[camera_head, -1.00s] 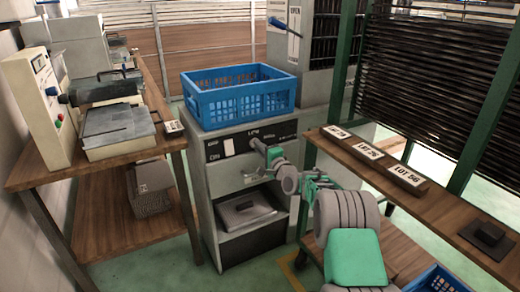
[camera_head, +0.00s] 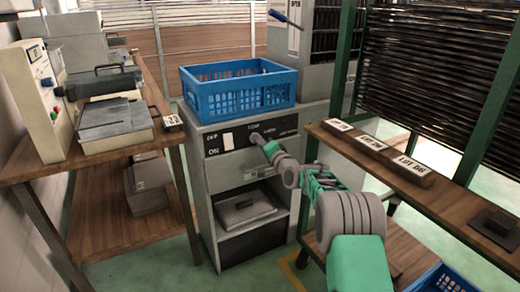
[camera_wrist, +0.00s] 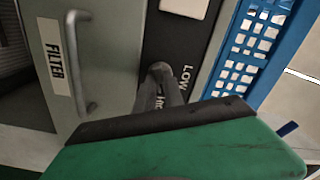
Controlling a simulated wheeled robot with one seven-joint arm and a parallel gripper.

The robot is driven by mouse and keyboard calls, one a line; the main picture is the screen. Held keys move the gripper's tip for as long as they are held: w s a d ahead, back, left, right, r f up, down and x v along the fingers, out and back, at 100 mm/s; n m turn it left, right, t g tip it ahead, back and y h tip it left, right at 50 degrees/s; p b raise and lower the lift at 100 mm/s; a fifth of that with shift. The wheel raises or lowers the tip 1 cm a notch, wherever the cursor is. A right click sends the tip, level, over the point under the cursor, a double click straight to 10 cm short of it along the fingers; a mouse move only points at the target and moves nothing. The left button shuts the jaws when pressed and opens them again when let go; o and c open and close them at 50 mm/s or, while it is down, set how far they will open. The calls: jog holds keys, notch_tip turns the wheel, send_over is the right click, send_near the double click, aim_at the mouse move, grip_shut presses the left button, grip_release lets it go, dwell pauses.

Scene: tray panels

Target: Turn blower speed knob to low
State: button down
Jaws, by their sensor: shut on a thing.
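The black control panel (camera_head: 225,143) is on the front of the grey cabinet, with white lettering and a white switch plate. My gripper (camera_head: 258,138) reaches it from the front right, with its tips at the panel just below the lettering. In the wrist view my gripper (camera_wrist: 165,80) is shut on the blower speed knob, beside the LOW lettering (camera_wrist: 188,76). The knob is mostly hidden by the fingers, so its pointer direction cannot be told. My green hand covers the lower part of the wrist view.
A blue crate (camera_head: 240,92) stands on top of the cabinet. A door handle (camera_wrist: 82,62) and a FILTER label (camera_wrist: 63,68) are left of the panel in the wrist view. A wooden shelf with lot blocks (camera_head: 386,150) is at the right, close to my arm.

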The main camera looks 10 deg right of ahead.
jog(key=n+b, duration=1)
jog(key=n, duration=0.3)
jog(key=shift+f+b, duration=0.1)
jog(key=shift+b, duration=0.2)
dwell(0.3)
jog(key=c, duration=1.4)
grip_release()
jog(key=shift+c, duration=0.2)
jog(key=p+v, duration=0.2)
jog(key=v, duration=0.5)
jog(key=shift+s, duration=0.35)
